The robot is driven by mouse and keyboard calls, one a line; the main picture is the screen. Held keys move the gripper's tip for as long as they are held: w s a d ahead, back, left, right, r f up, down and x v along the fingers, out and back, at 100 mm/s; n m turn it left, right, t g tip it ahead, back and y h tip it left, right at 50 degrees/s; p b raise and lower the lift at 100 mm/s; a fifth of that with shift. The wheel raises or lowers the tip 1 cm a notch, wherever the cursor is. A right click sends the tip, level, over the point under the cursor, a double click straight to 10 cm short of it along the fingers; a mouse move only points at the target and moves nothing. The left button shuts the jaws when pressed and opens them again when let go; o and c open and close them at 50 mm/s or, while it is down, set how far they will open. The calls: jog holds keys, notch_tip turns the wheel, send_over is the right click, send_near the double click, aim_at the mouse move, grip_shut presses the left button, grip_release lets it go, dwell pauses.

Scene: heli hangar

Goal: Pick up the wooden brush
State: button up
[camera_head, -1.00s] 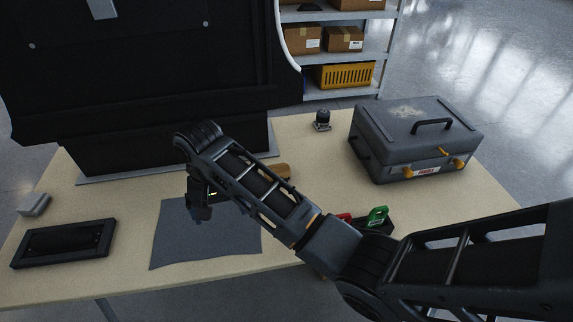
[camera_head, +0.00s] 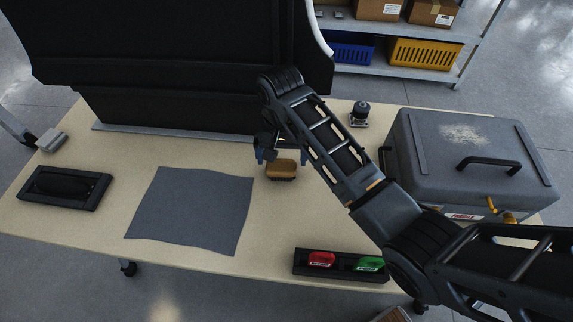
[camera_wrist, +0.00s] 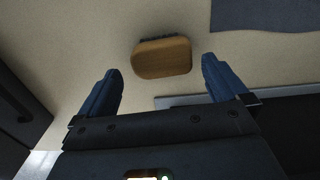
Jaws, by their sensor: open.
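The wooden brush (camera_head: 282,168) lies on the tabletop with its wooden back up and dark bristles showing along one edge. It also shows in the wrist view (camera_wrist: 162,58), just beyond the fingertips and roughly between their lines. My gripper (camera_head: 268,150) is above the table beside the brush, on its far side in the head view. In the wrist view my gripper (camera_wrist: 160,68) has its two blue fingers spread wide with nothing between them. The fingers look apart from the brush. Their height above the table is hard to tell.
A grey cloth (camera_head: 190,212) lies left of the brush. A black tray (camera_head: 300,264) with red and green items is at the front edge. A grey case (camera_head: 450,150) stands right, a small dark device (camera_head: 359,114) behind. A large black panel (camera_head: 180,60) stands at the back.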

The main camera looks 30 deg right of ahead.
aim_at(282, 165)
jog(key=shift+w+f, duration=0.1)
jog(key=shift+f, duration=2.7)
jog(key=shift+c, duration=0.4)
jog(key=c, duration=0.7)
